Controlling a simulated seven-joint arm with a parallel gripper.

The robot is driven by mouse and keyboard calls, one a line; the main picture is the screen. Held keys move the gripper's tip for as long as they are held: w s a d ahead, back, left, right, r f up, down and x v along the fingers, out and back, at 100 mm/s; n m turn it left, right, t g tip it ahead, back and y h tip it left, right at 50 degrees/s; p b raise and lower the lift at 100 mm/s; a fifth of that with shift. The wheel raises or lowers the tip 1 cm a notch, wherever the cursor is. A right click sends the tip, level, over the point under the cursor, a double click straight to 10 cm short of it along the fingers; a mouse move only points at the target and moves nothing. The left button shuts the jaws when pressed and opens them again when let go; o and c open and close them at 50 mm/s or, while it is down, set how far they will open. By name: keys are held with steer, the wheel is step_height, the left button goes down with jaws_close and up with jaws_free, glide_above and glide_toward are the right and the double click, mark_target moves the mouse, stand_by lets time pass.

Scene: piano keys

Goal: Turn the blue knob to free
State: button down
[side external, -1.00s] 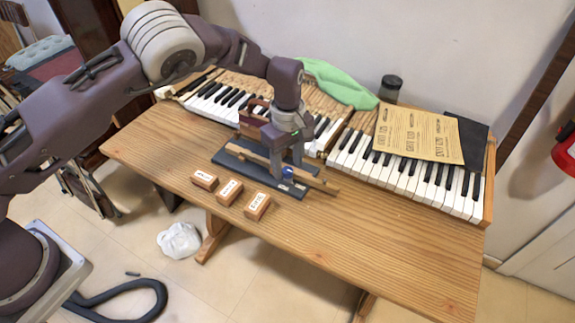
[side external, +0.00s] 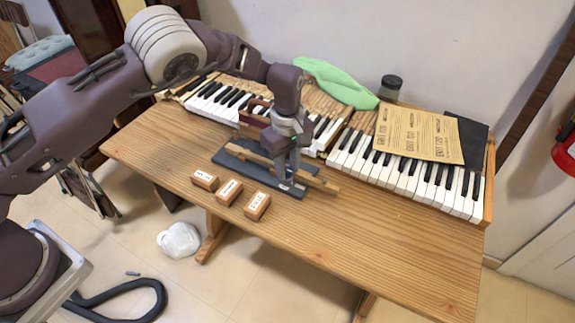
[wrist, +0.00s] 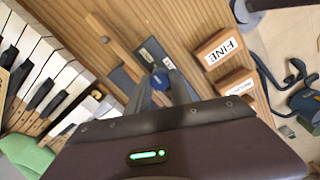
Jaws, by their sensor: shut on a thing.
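The blue knob (wrist: 159,80) shows in the wrist view between the tips of my gripper (wrist: 165,90), which is shut on it. In the side view my gripper (side external: 289,178) points down at the right part of a dark blue-grey base (side external: 232,158), and its fingers mostly cover the knob. A long wooden bar (side external: 318,183) lies along the base, close beside the fingers. Small label plates (wrist: 145,54) sit on the base by the knob; I cannot read them. The knob's pointing direction cannot be made out.
Three small wooden blocks with white labels stand in front of the base; one block (wrist: 218,55) reads FINE. Piano keys (side external: 410,180) with printed papers (side external: 418,135) lie behind, beside a green cloth (side external: 335,82) and a dark jar (side external: 390,87). The table's right front (side external: 400,250) is clear.

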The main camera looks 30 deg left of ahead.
mark_target(287, 170)
steer(key=m, duration=0.4)
steer(key=shift+w+m, duration=0.1)
steer(key=shift+m, duration=0.3)
steer(key=m, duration=0.4)
steer(key=shift+a+m, duration=0.1)
steer(key=shift+m, duration=0.2)
steer(key=m, duration=0.4)
steer(key=shift+m, duration=1.9)
steer(key=c, duration=1.2)
jaws_free()
steer(key=shift+o, duration=0.2)
step_height(287, 170, up, 7)
steer(key=shift+r, duration=0.1)
